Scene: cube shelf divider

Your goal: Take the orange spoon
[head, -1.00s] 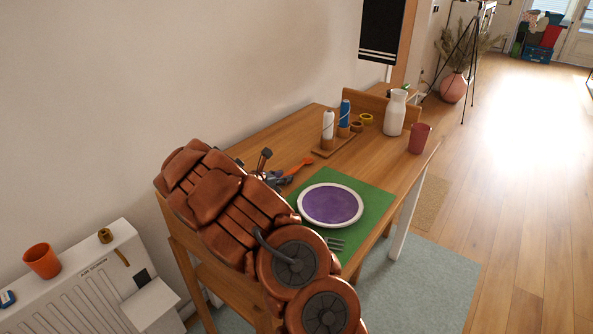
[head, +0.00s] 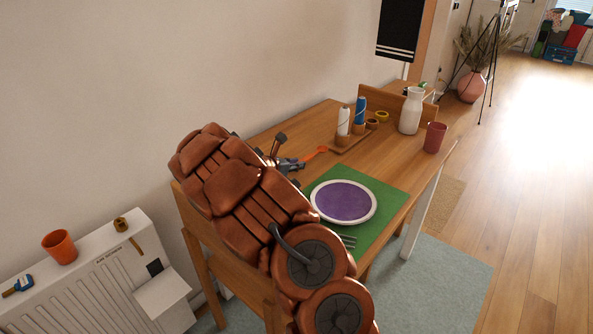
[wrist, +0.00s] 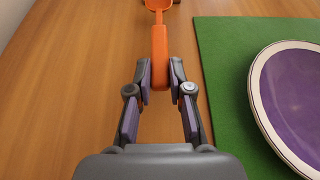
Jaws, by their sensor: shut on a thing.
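The orange spoon (wrist: 160,58) lies lengthwise ahead of my gripper in the wrist view, its bowl at the top edge and its handle end between my fingertips. My gripper (wrist: 160,82) is shut on the handle. In the head view the spoon (head: 315,153) shows as a small orange piece past my gripper (head: 297,163), over the wooden table; my arm hides part of the gripper. I cannot tell whether the spoon touches the table.
A purple plate with a white rim (head: 344,202) sits on a green mat (head: 390,197), right of the spoon. A fork (head: 348,241) lies partly hidden by my arm. A thread-spool stand (head: 345,143), white vase (head: 411,110) and red cup (head: 434,137) stand farther back.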

